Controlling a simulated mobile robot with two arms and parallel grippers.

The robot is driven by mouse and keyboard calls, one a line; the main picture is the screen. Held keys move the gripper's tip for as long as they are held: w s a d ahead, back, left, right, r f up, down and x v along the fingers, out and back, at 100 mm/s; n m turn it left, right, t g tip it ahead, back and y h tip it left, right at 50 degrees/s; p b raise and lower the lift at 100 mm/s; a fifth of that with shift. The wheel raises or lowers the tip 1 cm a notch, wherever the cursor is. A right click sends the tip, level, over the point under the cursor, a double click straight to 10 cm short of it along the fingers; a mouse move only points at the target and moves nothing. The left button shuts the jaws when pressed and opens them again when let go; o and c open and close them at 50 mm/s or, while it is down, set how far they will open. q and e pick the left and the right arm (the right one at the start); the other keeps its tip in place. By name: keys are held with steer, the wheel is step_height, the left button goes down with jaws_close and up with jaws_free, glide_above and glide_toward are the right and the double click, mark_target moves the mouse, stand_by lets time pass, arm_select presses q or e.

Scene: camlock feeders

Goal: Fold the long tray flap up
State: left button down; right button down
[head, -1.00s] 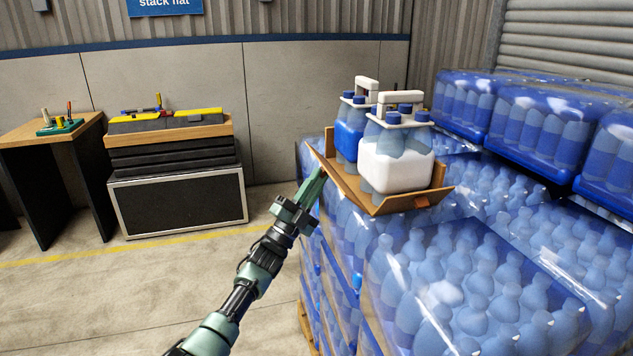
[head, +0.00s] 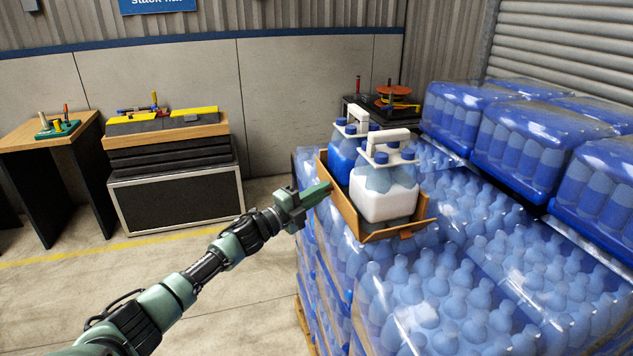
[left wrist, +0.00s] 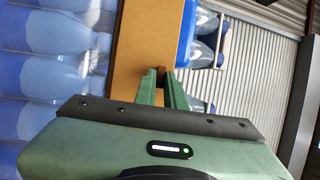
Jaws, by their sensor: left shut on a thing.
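The brown cardboard tray (head: 409,229) sits on the wrapped bottle stack and holds two bottle carriers, a blue one (head: 343,160) behind and a white one (head: 385,198) in front. Its long flap (head: 343,207) runs along the left side and stands steeply, close to upright, beside the carriers. My left gripper (head: 326,190) reaches in from the left and is shut on the long flap at its outer side. In the left wrist view the fingers (left wrist: 162,87) meet the brown cardboard (left wrist: 140,55); the exact contact is partly hidden. My right gripper is not in view.
Shrink-wrapped blue bottles (head: 440,290) surround the tray in front and at right, with taller packs (head: 545,130) behind. A dark bench with an orange reel (head: 395,95) stands beyond. The floor at left (head: 110,270) is clear up to the workbenches (head: 170,150).

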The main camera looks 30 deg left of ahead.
arm_select(q)
steer(key=shift+w+d+r, duration=0.2)
steer(key=shift+r, duration=0.2)
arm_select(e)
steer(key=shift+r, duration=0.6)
arm_select(q)
steer(key=shift+w+d+r+p, duration=0.1)
steer(key=shift+w+r+p, duration=0.1)
steer(key=shift+r+p, duration=0.1)
steer(key=c, duration=1.5)
jaws_free()
steer(key=shift+f, duration=0.1)
steer(key=shift+d+f, duration=0.1)
steer(key=shift+f, duration=0.1)
